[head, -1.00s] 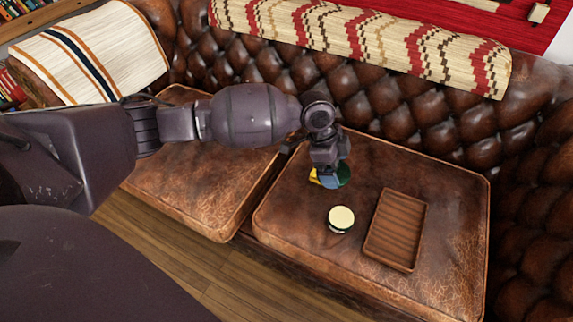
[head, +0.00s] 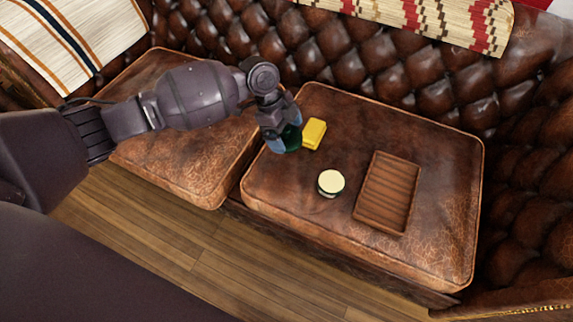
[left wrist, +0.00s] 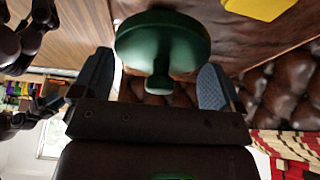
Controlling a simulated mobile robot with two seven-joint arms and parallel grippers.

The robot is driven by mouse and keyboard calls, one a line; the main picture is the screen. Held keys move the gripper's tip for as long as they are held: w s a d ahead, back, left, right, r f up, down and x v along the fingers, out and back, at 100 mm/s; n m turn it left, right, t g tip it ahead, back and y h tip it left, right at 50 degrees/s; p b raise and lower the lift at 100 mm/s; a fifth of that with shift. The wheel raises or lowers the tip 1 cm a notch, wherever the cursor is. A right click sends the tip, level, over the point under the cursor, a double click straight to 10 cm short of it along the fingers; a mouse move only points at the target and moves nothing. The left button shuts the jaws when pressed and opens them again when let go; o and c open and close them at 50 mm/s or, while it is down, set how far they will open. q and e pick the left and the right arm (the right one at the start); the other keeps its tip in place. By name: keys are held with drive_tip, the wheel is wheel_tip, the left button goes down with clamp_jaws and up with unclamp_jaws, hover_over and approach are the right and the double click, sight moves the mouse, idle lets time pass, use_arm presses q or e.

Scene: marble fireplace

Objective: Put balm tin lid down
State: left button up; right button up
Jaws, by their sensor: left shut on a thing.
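My left gripper (head: 284,142) is shut on the green balm tin lid (head: 293,137), above the left part of the right seat cushion. In the left wrist view the round lid (left wrist: 163,42) shows its knob toward the gripper, between the two blue-grey fingers. Whether the lid touches the leather cannot be told. The balm tin (head: 331,183), dark-sided with a pale cream top, stands open on the cushion, to the right of and nearer than the gripper. My right gripper is not in view.
A yellow block (head: 314,134) lies just right of the lid. A ribbed wooden tray (head: 362,209) lies right of the tin. The cushion's front edge drops to a wooden floor (head: 205,250). A tufted leather backrest (head: 400,80) rises behind. Leather (head: 275,185) left of the tin is bare.

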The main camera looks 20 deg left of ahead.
use_arm(q)
drive_tip(key=b, duration=0.3)
hover_over(290, 173)
drive_tip(key=a, duration=0.1)
wheel_tip(290, 173, down, 9)
drive_tip(key=shift+s+a+f, duration=0.1)
drive_tip(key=shift+a+f, duration=0.05)
drive_tip(key=shift+f, duration=0.3)
wheel_tip(290, 173, down, 5)
drive_tip(key=shift+b, duration=0.75)
drive_tip(key=shift+f, duration=0.35)
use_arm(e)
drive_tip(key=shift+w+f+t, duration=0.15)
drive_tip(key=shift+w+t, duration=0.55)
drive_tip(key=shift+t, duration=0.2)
use_arm(q)
drive_tip(key=shift+r, duration=0.1)
